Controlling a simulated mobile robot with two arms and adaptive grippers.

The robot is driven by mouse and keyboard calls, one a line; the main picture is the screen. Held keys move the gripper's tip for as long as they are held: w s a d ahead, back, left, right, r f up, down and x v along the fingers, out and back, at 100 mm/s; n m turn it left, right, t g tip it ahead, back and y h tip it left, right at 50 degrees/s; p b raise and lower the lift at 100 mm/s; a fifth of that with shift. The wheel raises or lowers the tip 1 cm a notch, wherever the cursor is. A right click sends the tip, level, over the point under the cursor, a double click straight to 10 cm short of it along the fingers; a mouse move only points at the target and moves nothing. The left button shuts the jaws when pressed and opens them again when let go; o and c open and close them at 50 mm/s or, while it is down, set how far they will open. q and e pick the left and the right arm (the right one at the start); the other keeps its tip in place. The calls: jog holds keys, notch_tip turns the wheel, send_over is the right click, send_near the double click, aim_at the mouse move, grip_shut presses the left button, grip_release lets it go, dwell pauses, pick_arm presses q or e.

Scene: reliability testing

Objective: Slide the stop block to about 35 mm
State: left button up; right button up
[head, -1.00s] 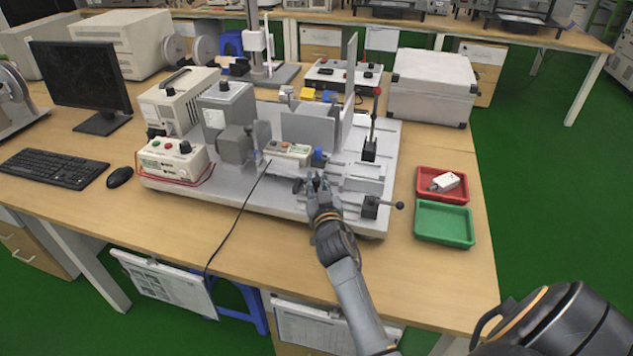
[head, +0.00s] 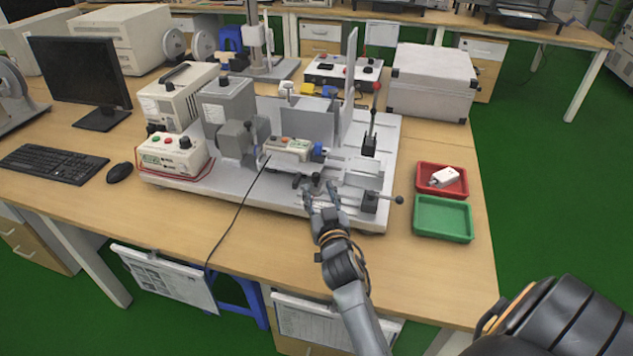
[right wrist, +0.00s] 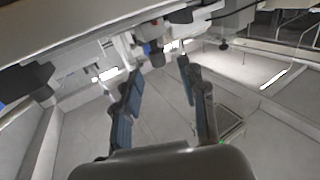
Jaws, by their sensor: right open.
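The test fixture's grey base plate (head: 215,186) stands on the bench and carries the machine. My right gripper (head: 321,190) is at the plate's front edge, its fingers apart and empty. A small dark knob-like part (head: 317,180), perhaps the stop block, sits just beyond the fingertips. In the right wrist view the open fingers (right wrist: 160,80) point at a dark knob (right wrist: 157,56), with a visible gap between. The scale is too small to read, so the block's position in millimetres cannot be told. My left gripper is not in view.
A red tray (head: 421,184) holding a white part and an empty green tray (head: 442,220) lie at right. A cable (head: 238,212) crosses the bench front.

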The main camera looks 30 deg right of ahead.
jog(key=shift+s+a, duration=0.3)
jog(key=shift+s, duration=0.3)
jog(key=n+t+y+b, duration=0.1)
jog(key=n+y+b, duration=0.15)
jog(key=y, duration=0.35)
send_near(318, 181)
jog(key=shift+n, duration=0.45)
jog(key=w, duration=1.1)
jog(key=shift+d+f, duration=0.1)
jog(key=shift+d, duration=0.25)
grip_shut()
